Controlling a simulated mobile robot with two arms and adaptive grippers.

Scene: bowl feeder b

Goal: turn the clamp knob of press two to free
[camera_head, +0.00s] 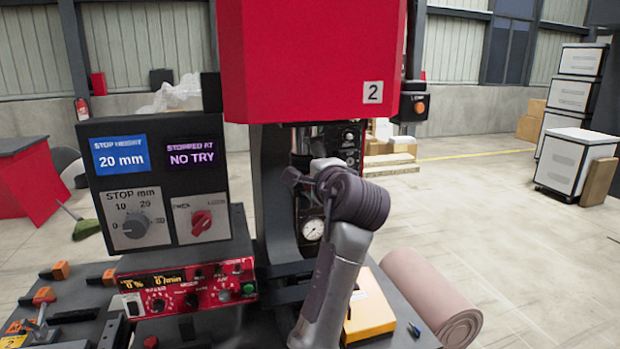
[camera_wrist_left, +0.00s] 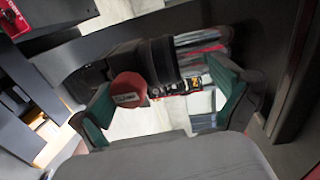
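Press two (camera_head: 310,62) is the red machine with a "2" plate. Left of it stands a dark panel with a small red clamp knob (camera_head: 201,222) on a light plate. Small lettering flanks the knob, too blurred to read surely, and which way the knob points is hard to tell. One of my arms rises from the bottom centre in front of the press, right of and apart from the knob; its fingers cannot be made out there. In the left wrist view my left gripper (camera_wrist_left: 165,108) is open, its green-padded fingers wide apart. A red round part (camera_wrist_left: 128,89) on a dark body shows between them.
The panel also carries a grey stop dial (camera_head: 135,226), a "20 mm" display (camera_head: 120,155) and a "NO TRY" display (camera_head: 192,154). A red control box (camera_head: 187,286) sits below. A yellow case (camera_head: 370,306) and a rolled mat (camera_head: 430,297) lie right of my arm.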

